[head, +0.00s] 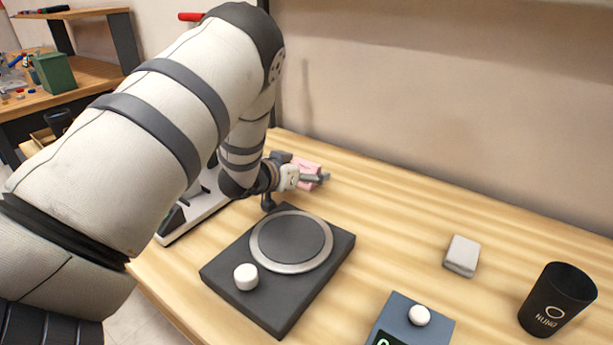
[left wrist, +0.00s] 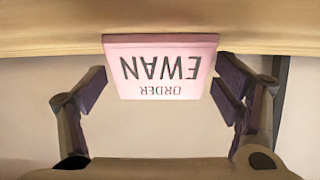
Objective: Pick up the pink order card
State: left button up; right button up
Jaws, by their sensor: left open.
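The pink order card (head: 307,166) is at the back of the wooden table, partly hidden behind my left gripper (head: 314,179) in the head view. In the left wrist view the card (left wrist: 160,66) shows its face, with "ORDER EWAN" upside down. My left gripper (left wrist: 162,90) is open there, with one finger on each side of the card. The right-hand finger looks very close to the card's edge; I cannot tell whether it touches. A small gap shows at the left-hand finger. My right gripper is not in view.
A dark plate with a round disc (head: 290,240) and white knob (head: 246,277) lies in front of the gripper. A white block (head: 462,256), a black cup (head: 557,299) and a grey device (head: 410,322) stand to the right. The table's back right is clear.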

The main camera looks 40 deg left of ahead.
pick_arm(q)
jog(key=shift+r, duration=0.15)
jog(key=c, duration=1.2)
jog(key=shift+r, duration=0.1)
jog(key=shift+c, duration=0.2)
